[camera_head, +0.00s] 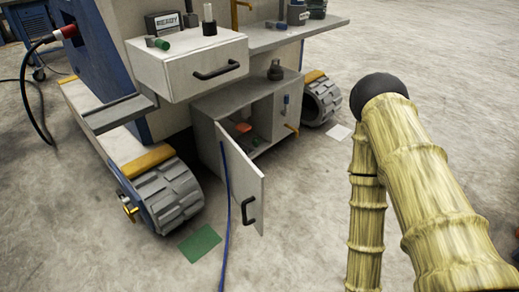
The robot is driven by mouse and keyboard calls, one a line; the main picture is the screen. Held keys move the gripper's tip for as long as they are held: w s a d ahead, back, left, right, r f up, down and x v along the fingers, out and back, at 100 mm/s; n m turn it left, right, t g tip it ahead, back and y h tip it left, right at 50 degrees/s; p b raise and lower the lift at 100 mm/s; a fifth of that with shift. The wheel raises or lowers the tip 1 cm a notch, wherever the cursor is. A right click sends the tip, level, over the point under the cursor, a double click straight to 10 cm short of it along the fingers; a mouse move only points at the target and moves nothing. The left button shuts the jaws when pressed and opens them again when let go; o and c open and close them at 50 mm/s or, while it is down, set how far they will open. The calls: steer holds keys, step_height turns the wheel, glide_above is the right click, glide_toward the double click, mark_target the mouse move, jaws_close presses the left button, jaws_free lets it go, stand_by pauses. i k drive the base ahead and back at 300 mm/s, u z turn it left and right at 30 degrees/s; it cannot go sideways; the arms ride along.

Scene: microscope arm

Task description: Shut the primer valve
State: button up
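I cannot tell for sure which fitting is the primer valve. A small brass fitting (130,209) with a yellow part sticks out low on the left, beside the near grey wheel. A yellow pipe or tap (235,14) stands behind the white drawer at the top. It is too small to tell whether any of these is open or shut. My gripper is not in view; only my arm, with a bamboo-like surface, rises at the right.
The cabinet door (242,185) hangs open toward me, with a blue hose (227,215) beside it. A white drawer (187,66) juts out above. Wheels (173,196) flank the cabinet. A green mat (201,243) lies on the floor. The floor between door and arm is clear.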

mark_target(255, 141)
steer(key=z, duration=0.65)
steer(key=i, duration=1.55)
steer(key=u, duration=0.65)
